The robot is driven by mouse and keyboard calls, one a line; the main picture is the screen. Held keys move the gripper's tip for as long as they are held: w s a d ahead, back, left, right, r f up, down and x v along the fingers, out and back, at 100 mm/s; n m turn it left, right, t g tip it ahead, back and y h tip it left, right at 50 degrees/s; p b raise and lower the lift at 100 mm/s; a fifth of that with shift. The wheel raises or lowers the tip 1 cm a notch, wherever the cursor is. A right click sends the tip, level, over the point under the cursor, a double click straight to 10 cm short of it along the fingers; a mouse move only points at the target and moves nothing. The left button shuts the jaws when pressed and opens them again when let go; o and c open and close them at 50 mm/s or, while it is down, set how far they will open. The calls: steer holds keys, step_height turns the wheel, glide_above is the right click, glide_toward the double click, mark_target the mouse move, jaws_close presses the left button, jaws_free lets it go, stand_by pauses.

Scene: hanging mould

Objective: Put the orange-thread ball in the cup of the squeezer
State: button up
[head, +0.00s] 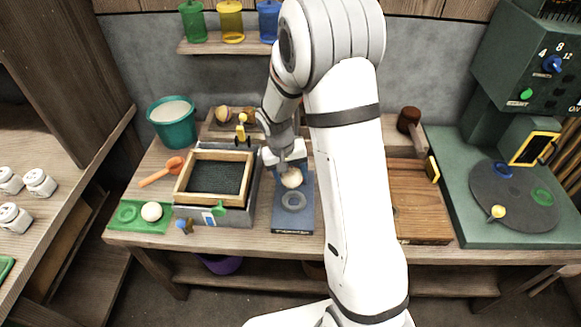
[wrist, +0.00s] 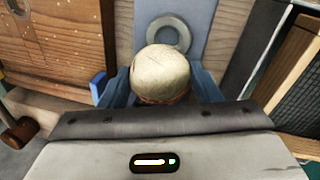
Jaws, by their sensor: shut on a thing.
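My gripper (head: 289,170) is shut on a cream ball (head: 291,179) over the blue-grey plate. In the wrist view the ball (wrist: 160,70) sits between the blue fingers of my gripper (wrist: 162,88), with an orange-brown thread band low on it. The blue-grey plate (head: 293,222) carries a grey ring (head: 293,200), which looks like the squeezer's cup. The ring (wrist: 184,37) also shows just beyond the ball in the wrist view. The ball is beside the ring, on its far side in the head view, not in it. I cannot tell its height above the plate.
A framed mesh box (head: 216,178) stands close left of the plate. Further left, a second pale ball (head: 151,211) lies on a green mat (head: 131,226). A wooden board (head: 422,215) lies to the right, and a teal bucket (head: 173,128) stands back left.

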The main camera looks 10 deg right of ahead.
steer(key=f+b, duration=0.1)
steer(key=f, duration=0.1)
steer(key=f+b, duration=0.1)
steer(key=f, duration=0.1)
steer(key=f+b, duration=0.2)
steer(key=shift+d+f, duration=0.1)
steer(key=shift+d, duration=0.2)
steer(key=shift+f+b, duration=0.85)
steer(key=shift+s+f, duration=0.1)
steer(key=shift+s, duration=0.05)
steer(key=o, duration=1.1)
steer(key=shift+o, duration=0.2)
steer(key=shift+a+r, duration=0.25)
steer(key=shift+r, duration=1.05)
steer(key=shift+a+r, duration=0.25)
steer(key=shift+r, duration=1)
steer(key=shift+a+r, duration=0.25)
steer(key=shift+r, duration=1.05)
